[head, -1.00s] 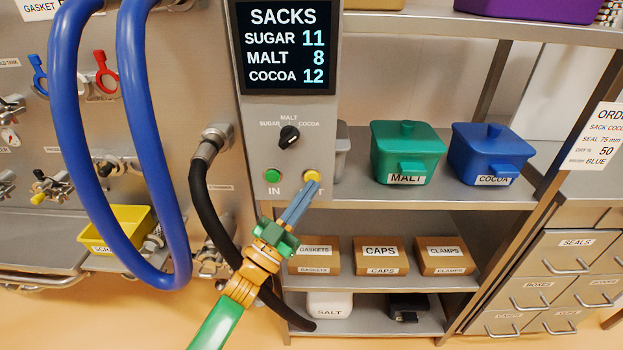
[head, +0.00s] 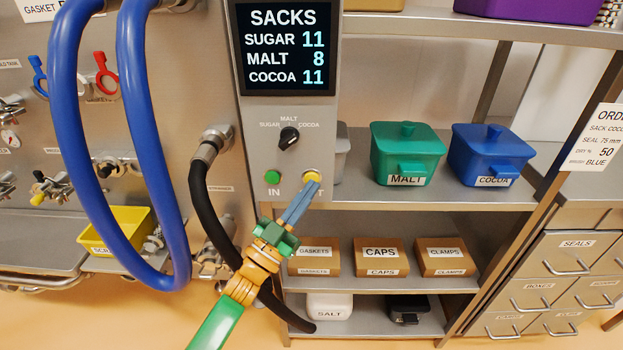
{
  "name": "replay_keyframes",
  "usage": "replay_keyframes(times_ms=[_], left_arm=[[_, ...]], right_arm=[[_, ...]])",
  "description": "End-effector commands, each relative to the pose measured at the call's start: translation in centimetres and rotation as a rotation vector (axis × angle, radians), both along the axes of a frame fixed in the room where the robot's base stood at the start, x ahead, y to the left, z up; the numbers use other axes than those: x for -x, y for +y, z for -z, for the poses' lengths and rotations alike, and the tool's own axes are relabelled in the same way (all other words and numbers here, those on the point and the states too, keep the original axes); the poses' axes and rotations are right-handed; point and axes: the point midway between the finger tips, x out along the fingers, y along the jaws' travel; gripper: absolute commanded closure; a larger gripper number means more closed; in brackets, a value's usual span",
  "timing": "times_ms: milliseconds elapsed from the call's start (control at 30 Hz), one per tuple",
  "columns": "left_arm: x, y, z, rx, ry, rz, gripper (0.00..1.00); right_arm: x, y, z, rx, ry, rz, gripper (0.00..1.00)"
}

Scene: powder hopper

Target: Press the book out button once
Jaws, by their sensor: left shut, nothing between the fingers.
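The yellow button (head: 312,177) sits at the lower right of the control panel, above a label mostly hidden by my fingers, with only a final T showing. My left gripper (head: 311,184) is shut and empty, its blue-grey fingertips at the lower edge of the yellow button. I cannot tell whether they touch it. A green button (head: 272,177) labelled IN is to the left. The sacks display (head: 287,47) reads sugar 11, malt 8, cocoa 11. The black selector knob (head: 289,138) is between the display and the buttons. My right gripper is not in view.
A black hose (head: 204,205) hangs just left of the panel, and a blue hose (head: 66,130) loops further left. Right of the panel, shelves hold a green malt bin (head: 407,150), a blue cocoa bin (head: 491,150) and small boxes (head: 381,256) below.

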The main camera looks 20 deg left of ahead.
Motion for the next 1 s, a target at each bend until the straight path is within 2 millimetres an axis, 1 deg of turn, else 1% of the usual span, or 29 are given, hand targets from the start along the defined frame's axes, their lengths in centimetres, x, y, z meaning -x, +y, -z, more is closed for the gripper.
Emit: replay_keyframes(times_ms=[33, 233, 300, 500, 700, 800, 1000], left_arm=[[0.2, -0.1, -0.1, 0.001, 0.002, 0.001, 1.00], [0.3, -0.1, 0.0, 0.001, 0.000, 0.000, 1.00], [0.6, -0.2, -0.2, 0.001, 0.001, 0.002, 1.00], [3.3, -0.9, -0.5, 0.002, 0.003, 0.001, 1.00], [5.6, -1.6, -0.2, 0.001, 0.003, 0.001, 1.00], [6.0, -1.7, -0.1, 0.000, 0.000, 0.000, 1.00], [6.0, -1.7, 0.0, 0.000, 0.000, 0.000, 1.00]], right_arm=[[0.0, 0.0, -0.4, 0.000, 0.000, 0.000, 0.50], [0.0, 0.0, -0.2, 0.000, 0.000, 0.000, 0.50], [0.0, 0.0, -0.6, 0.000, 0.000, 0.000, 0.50], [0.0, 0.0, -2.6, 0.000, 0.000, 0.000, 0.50], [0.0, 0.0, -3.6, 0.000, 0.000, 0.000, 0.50], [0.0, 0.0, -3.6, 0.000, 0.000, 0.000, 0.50], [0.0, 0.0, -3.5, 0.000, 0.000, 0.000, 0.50]])
